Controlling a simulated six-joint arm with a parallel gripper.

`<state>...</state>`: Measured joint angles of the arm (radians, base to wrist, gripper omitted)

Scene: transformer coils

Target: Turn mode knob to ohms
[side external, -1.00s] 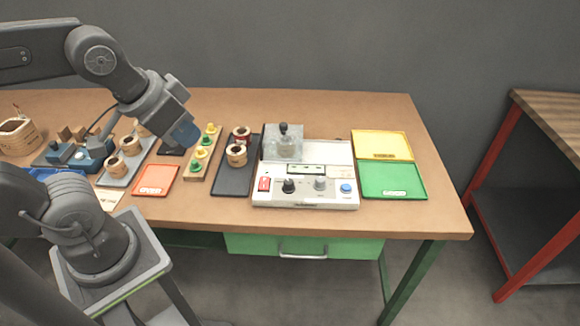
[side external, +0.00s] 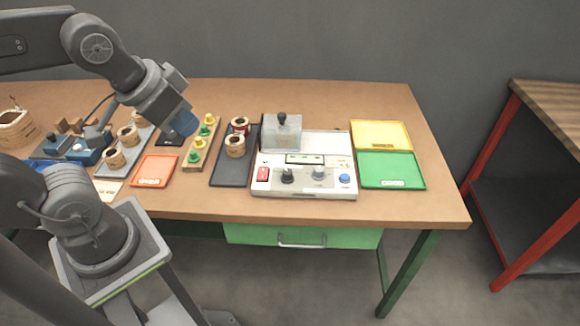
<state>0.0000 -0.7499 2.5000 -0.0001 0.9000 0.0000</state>
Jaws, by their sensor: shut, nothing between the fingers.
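The white tester box (side external: 262,191) stands at the middle of the table's front. Its panel carries a black knob (side external: 288,176), a grey knob (side external: 318,173), a red switch (side external: 263,174) and a blue button (side external: 345,179). The panel lettering is too small to read, so I cannot tell which knob is the mode knob or where it points. My gripper (side external: 183,123) is shut and empty, up and left of the tester and apart from it. Its fingers are small and hard to make out at the blue wrist end.
A clear block with a black knob (side external: 282,118) stands at the tester's back left. A dark tray (side external: 231,174) with coils lies left of it. Yellow (side external: 381,134) and green (side external: 391,170) trays lie right. An orange tray (side external: 153,171) and a peg board (side external: 205,150) lie left.

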